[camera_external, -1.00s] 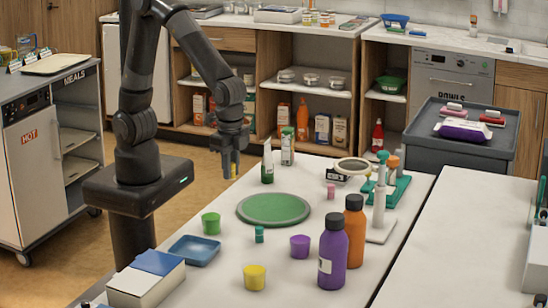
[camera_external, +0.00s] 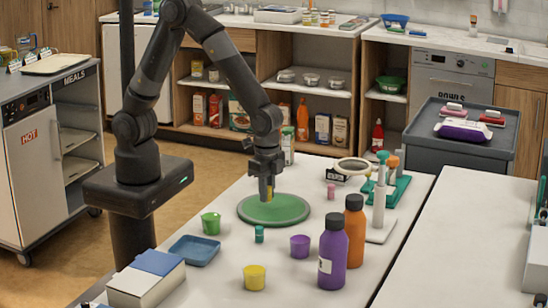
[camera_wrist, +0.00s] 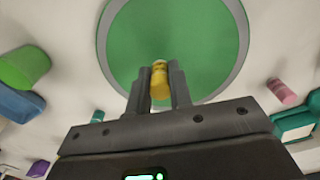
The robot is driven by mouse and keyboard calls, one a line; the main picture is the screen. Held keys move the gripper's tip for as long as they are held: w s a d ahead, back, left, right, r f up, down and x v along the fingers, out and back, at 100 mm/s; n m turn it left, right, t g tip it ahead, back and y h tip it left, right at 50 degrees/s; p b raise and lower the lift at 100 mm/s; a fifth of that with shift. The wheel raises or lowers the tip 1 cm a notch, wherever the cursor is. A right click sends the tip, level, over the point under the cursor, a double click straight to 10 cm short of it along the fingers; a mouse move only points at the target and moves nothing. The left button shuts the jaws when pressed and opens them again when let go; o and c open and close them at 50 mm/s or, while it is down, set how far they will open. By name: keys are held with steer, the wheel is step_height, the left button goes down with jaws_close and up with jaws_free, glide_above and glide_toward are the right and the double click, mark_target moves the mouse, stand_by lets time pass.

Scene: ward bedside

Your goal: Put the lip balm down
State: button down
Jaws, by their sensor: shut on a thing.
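My gripper (camera_external: 267,189) is shut on a yellow lip balm (camera_wrist: 159,80), which shows between the two fingers in the wrist view. In the external view only a small yellow part of the lip balm (camera_external: 269,194) shows by the fingers. The gripper points down over the green round plate (camera_external: 274,213) with its grey rim, and the plate also fills the upper middle of the wrist view (camera_wrist: 190,25). I cannot tell whether the lip balm touches the plate.
A purple cup (camera_external: 300,246) and yellow cup (camera_external: 254,277) are in front. A pink tube (camera_external: 331,191) and purple bottle (camera_external: 333,253) stand right.

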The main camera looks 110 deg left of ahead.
steer(key=shift+f, duration=0.9)
steer(key=shift+f, duration=0.1)
steer(key=c, duration=1.3)
jaws_free()
